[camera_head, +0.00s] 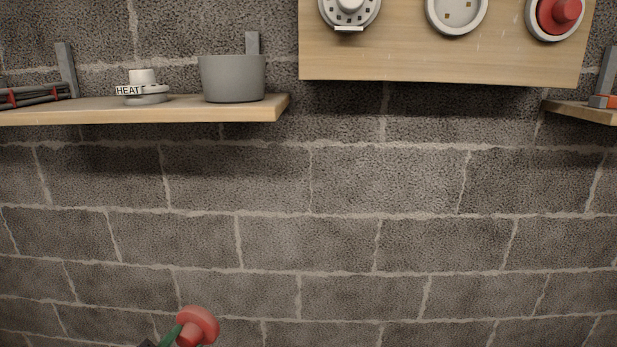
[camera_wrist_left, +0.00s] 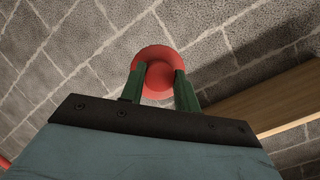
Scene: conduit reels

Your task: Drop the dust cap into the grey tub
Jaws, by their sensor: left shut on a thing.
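A red dust cap (camera_head: 199,324) shows at the bottom of the head view, held by my left gripper (camera_head: 180,334), whose green fingers partly show. In the left wrist view the red cap (camera_wrist_left: 157,72) sits between the two green fingers of my left gripper (camera_wrist_left: 160,88), which is shut on it. The grey tub (camera_head: 232,79) stands on the left wooden shelf, near its right end. The gripper and cap are well below the tub in the head view. The tub's inside is hidden. My right gripper is not in view.
A white fitting labelled HEAT (camera_head: 142,88) sits left of the tub on the left shelf (camera_head: 200,112). A wooden board (camera_head: 400,62) with round fittings, one holding a red cap (camera_head: 560,14), hangs right of the tub. Another shelf (camera_head: 582,110) is at far right. The block wall below is bare.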

